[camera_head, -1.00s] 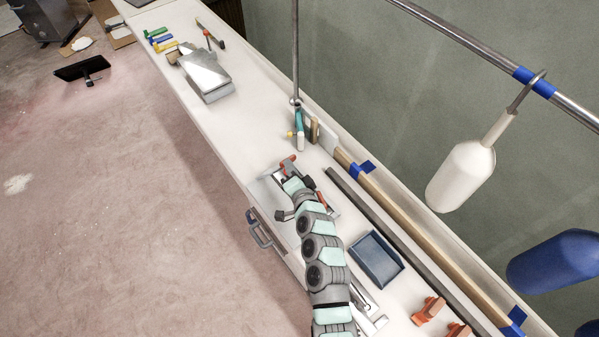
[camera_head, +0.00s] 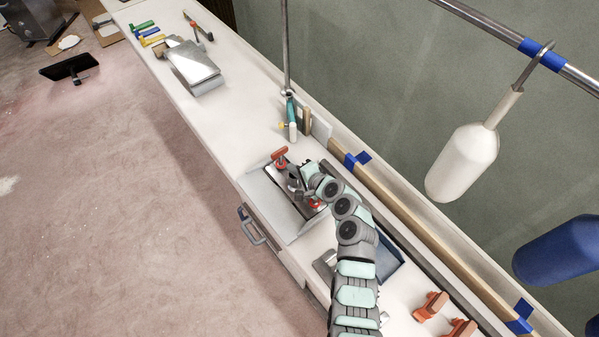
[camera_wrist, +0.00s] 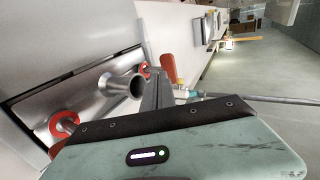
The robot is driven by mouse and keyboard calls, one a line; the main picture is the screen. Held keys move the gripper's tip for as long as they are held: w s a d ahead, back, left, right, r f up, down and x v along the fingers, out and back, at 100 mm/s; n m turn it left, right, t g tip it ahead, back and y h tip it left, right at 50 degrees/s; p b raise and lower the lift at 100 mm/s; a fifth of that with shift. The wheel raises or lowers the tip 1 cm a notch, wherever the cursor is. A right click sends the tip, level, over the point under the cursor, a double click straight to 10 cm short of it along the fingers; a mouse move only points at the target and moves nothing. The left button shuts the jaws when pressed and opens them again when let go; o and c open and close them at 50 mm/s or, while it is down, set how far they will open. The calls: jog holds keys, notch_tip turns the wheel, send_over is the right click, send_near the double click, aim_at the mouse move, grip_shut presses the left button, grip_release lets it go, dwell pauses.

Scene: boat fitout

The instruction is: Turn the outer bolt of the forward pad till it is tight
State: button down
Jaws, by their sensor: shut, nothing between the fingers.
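My gripper (camera_wrist: 158,92) is shut and empty. In the wrist view its fingers stand just right of a short metal tube with a flared, open end (camera_wrist: 122,86). The tube rises from a metal plate (camera_wrist: 95,92), which I take for the pad. One red disc with a metal stem (camera_wrist: 66,122) sits at the plate's near end and another red disc (camera_wrist: 144,70) sits beyond the tube. I cannot tell which is the outer bolt. In the head view my wrist hides part of the plate. A red part (camera_head: 313,203) shows beside my wrist.
A red-orange clamp handle (camera_head: 280,155) stands beyond the plate. A blue tray (camera_head: 388,262) lies partly behind my arm. Orange clamps (camera_head: 430,307) stand at the lower right. A thin upright pole (camera_head: 287,50) rises at the bench's back.

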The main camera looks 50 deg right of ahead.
aim_at(276, 156)
jog(key=shift+w+d+f, duration=0.15)
jog(key=shift+w+f, duration=0.15)
jog(key=shift+w, duration=0.9)
jog(key=shift+w+d+f, duration=0.2)
jog(key=shift+w+f, duration=0.15)
jog(key=shift+w, duration=0.8)
jog(key=shift+w+d+f, duration=0.15)
jog(key=shift+w+f, duration=0.15)
jog(key=shift+w, duration=0.9)
